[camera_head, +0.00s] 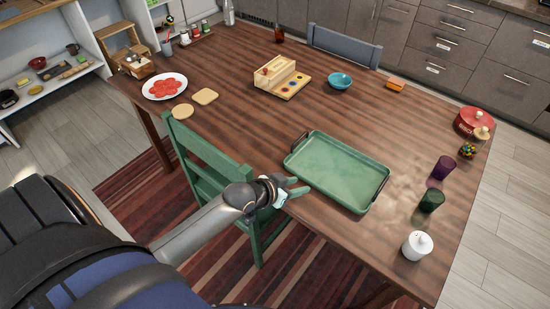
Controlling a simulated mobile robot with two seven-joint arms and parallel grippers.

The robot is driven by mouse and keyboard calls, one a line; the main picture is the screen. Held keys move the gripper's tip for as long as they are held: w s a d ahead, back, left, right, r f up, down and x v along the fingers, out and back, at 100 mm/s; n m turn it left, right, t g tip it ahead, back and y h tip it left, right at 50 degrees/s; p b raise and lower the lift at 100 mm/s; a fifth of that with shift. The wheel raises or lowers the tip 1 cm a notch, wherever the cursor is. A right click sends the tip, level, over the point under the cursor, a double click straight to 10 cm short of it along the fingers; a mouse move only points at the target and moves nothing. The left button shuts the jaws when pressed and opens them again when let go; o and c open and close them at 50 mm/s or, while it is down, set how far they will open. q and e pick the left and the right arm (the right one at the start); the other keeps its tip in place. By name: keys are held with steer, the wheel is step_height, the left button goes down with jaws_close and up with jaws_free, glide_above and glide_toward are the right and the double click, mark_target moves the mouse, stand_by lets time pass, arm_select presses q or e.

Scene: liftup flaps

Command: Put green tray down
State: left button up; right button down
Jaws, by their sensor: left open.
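The green tray (336,171) lies flat on the brown wooden table (240,130), near its front edge. It is a shallow rectangle with a dark handle at each short end, and it is empty. My left gripper (297,187) is at the table's front edge, just left of the tray's near left side. It is open and I see nothing held in it. A small gap seems to separate it from the tray, but contact is hard to judge. My right gripper does not show.
A green chair (205,165) stands at the front edge beside my left arm. A white lidded jar (417,245), a green glass (431,200) and a purple glass (442,168) stand right of the tray. A wooden toy (276,75) and blue bowl (340,81) are behind it. The table's middle is clear.

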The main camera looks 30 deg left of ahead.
arm_select(q)
steer(key=s+d+f, duration=0.2)
steer(key=s+f, duration=0.2)
steer(key=s, duration=0.5)
steer(key=s+d+f+g, duration=0.1)
steer(key=s+d+f, duration=0.2)
steer(key=s, duration=0.6)
steer(key=shift+f, duration=0.7)
steer(key=shift+w+d, duration=0.1)
steer(key=shift+d, duration=0.05)
